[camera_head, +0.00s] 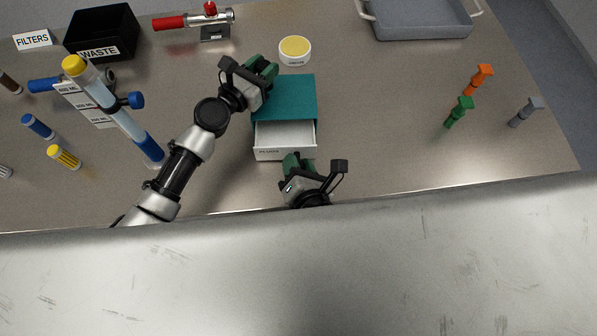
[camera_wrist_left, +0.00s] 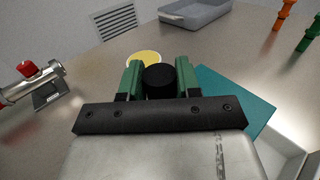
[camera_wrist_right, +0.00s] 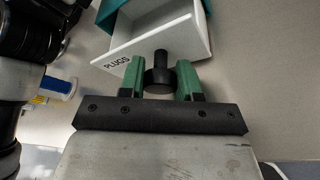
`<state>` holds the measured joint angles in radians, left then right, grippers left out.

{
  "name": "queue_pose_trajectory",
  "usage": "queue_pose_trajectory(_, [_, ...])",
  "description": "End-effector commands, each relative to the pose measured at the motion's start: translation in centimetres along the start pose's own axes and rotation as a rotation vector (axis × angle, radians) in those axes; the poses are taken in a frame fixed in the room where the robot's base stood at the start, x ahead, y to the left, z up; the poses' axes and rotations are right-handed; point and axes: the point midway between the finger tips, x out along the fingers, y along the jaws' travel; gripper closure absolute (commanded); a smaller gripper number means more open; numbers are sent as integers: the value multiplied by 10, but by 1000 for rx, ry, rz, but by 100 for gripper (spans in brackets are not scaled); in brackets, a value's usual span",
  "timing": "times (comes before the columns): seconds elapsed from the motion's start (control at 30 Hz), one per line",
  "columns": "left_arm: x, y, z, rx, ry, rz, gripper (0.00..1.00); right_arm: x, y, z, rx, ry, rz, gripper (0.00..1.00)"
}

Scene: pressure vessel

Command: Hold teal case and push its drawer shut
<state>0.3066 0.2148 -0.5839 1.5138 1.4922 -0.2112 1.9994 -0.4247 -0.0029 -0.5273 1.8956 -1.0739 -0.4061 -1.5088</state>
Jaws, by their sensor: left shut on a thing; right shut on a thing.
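The teal case (camera_head: 288,95) stands on the bench with its white drawer (camera_head: 284,154) pulled out toward me. The drawer looks empty, and its front is labelled PLUGS in the right wrist view. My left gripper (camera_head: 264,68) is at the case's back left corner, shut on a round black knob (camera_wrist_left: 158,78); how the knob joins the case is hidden. My right gripper (camera_head: 292,163) is at the drawer front, shut on the black drawer knob (camera_wrist_right: 160,78). The teal case also shows beside the left fingers in the left wrist view (camera_wrist_left: 235,95).
A yellow-topped round dish (camera_head: 295,50) stands just behind the case. A red-handled device (camera_head: 205,20), black waste box (camera_head: 100,30) and tall blue-and-yellow cylinder (camera_head: 115,110) are left. A grey tray (camera_head: 418,22) and several coloured plugs (camera_head: 459,112) are right.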

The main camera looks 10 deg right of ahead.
Motion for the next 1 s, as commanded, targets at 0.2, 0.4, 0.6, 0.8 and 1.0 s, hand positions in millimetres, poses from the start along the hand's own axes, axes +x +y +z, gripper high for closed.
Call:
queue_pose_trajectory(0.2, [0,-1,0,-4,-1,-3,100,44,0,20,-4,-3,2,100])
queue_pose_trajectory(0.4, [0,-1,0,-4,0,-3,100,61,0,26,-2,0,-1,100])
queue_pose_trajectory(0.6, [0,-2,0,-5,0,-6,100,62,-1,27,-1,0,-3,100])
queue_pose_trajectory(0.8, [0,-3,0,-6,1,-8,100,62,-1,27,-1,-1,-3,56])
queue_pose_trajectory(1.0, [0,-2,0,-4,1,-4,100,61,0,27,-2,0,-2,56])
